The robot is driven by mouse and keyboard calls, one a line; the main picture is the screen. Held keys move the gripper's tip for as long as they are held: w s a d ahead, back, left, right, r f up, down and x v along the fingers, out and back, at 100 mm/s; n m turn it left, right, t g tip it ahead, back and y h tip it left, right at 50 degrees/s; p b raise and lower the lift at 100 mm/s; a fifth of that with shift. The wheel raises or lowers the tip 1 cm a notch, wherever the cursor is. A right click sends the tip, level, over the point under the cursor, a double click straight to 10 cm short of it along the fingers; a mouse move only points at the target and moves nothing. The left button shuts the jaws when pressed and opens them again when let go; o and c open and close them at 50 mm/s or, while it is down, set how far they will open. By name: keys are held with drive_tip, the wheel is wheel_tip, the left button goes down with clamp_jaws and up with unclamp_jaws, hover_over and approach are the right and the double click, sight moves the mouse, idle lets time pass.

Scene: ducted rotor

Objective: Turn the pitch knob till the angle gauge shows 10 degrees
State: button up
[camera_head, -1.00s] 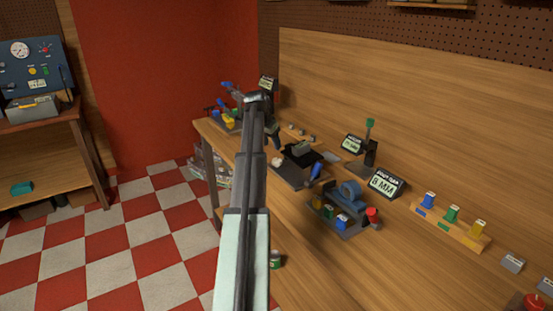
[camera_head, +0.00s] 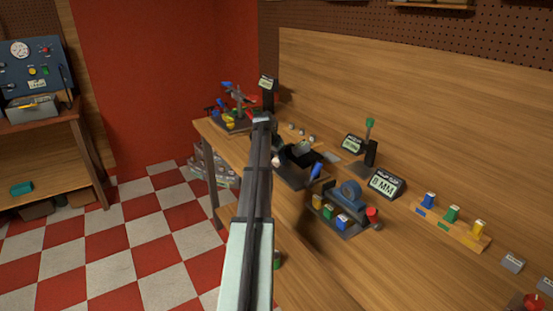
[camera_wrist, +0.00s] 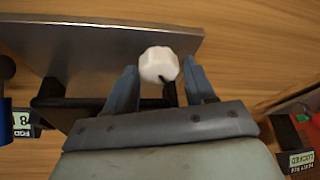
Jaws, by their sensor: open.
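A white faceted knob (camera_wrist: 158,64), which may be the pitch knob, sits on a dark stem in the wrist view. My gripper (camera_wrist: 161,70) is open, with one finger on each side of the knob and a visible gap to each. In the head view my arm hides most of the gripper; a pale bit of the knob (camera_head: 276,161) shows beside the arm. Small displays stand at the back (camera_head: 268,83) and middle (camera_head: 354,145) of the bench, too small to read. I cannot tell which is the angle gauge.
A grey plate (camera_wrist: 100,45) lies beside the knob in the wrist view. A display reading 8 MM (camera_head: 386,184) stands near a blue clamp-like fixture (camera_head: 347,193). A wooden block (camera_head: 450,225) holds coloured pieces. The floor to the left is clear.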

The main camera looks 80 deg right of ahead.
drive_tip(key=shift+c, duration=0.5)
drive_tip(key=c, duration=0.7)
drive_tip(key=shift+m+g, duration=0.4)
drive_tip(key=shift+m, duration=0.4)
drive_tip(key=o, duration=0.8)
drive_tip(key=v, duration=1.3)
drive_tip(key=shift+r, duration=0.45)
